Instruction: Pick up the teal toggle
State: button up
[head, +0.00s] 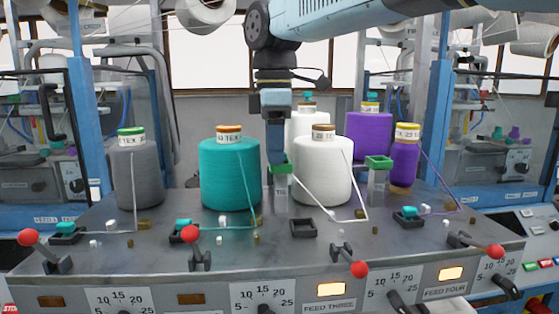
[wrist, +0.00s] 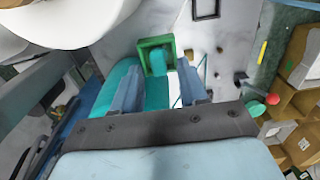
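Teal toggles sit in small black sockets on the metal deck in the head view: one at far left (head: 64,226), one behind a red-knobbed lever (head: 183,222), and one at right (head: 409,211). I cannot tell which one the task names. My gripper (head: 277,158) points down at a green-topped post (head: 281,182). In the wrist view my gripper (wrist: 161,68) has its fingers apart, and the post's green square top (wrist: 143,48) lies beyond the tips. A small teal piece shows at this top; nothing looks clamped. A teal toggle (wrist: 255,108) also shows at right there.
A teal yarn cone (head: 230,175) and a white cone (head: 324,170) flank my gripper closely. Another green-topped post (head: 377,180) stands right. An empty black socket (head: 303,228) lies in front. Red-knobbed levers (head: 349,258) line the front edge. Yarn strands cross the deck.

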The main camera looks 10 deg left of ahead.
grip_shut()
jog(key=shift+r, duration=0.1)
jog(key=shift+r, duration=0.25)
notch_tip(320, 180, up, 3)
jog(key=shift+f, duration=0.2)
jog(key=s+d+r, duration=0.8)
jog(key=s+r, duration=0.1)
jog(key=s, duration=0.2)
jog(key=shift+s+r, duration=0.3)
jog(key=shift+r, duration=0.1)
